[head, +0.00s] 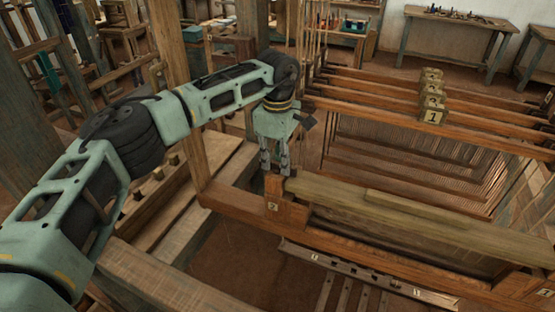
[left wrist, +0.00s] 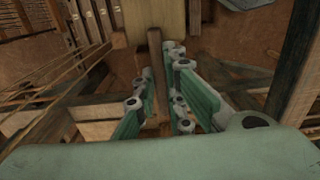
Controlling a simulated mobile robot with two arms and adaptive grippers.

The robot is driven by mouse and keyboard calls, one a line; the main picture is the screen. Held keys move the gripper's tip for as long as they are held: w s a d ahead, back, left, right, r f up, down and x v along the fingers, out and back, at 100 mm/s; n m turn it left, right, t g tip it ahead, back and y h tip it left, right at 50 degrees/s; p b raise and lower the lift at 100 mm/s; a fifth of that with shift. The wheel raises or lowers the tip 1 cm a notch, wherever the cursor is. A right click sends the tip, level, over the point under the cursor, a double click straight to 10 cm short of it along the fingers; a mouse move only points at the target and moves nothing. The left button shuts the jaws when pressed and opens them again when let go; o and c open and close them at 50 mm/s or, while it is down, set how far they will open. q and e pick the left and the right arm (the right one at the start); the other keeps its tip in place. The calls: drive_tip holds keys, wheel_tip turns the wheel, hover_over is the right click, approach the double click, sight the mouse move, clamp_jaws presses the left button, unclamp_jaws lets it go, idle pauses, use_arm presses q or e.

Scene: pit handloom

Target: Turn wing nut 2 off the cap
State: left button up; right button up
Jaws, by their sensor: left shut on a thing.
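My left gripper (head: 275,168) points down over the end of the wooden cap (head: 385,208), just above the block with a "2" plate (head: 273,206). Its fingers are shut at the place of wing nut 2. The nut itself is hidden between the fingertips, and I cannot make out its wings. In the left wrist view the two green finger pairs of my left gripper (left wrist: 160,85) stand on either side of a narrow brown wooden piece (left wrist: 156,65), and the pale cap (left wrist: 155,18) runs away beyond it. My right gripper is not in view.
Several numbered heddle-frame bars (head: 433,116) lie behind the cap. Treadles under a numbered rail (head: 370,275) are below in the pit. A loom post (head: 172,50) stands left of my gripper. A workbench (head: 460,22) with tools is at the back.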

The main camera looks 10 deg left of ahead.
use_arm(q)
clamp_jaws()
drive_tip(key=n+b, duration=0.2)
drive_tip(key=n, duration=0.1)
drive_tip(key=shift+f+n, duration=0.1)
drive_tip(key=shift+n, duration=0.2)
drive_tip(key=n+b, duration=0.2)
drive_tip(key=n, duration=0.3)
drive_tip(key=n+b, duration=0.1)
drive_tip(key=n, duration=0.4)
drive_tip(key=shift+b, duration=0.4)
drive_tip(key=n+b, duration=0.1)
drive_tip(key=n, duration=0.3)
drive_tip(key=shift+r+n, duration=0.2)
drive_tip(key=shift+n, duration=0.1)
drive_tip(key=o, duration=0.7)
unclamp_jaws()
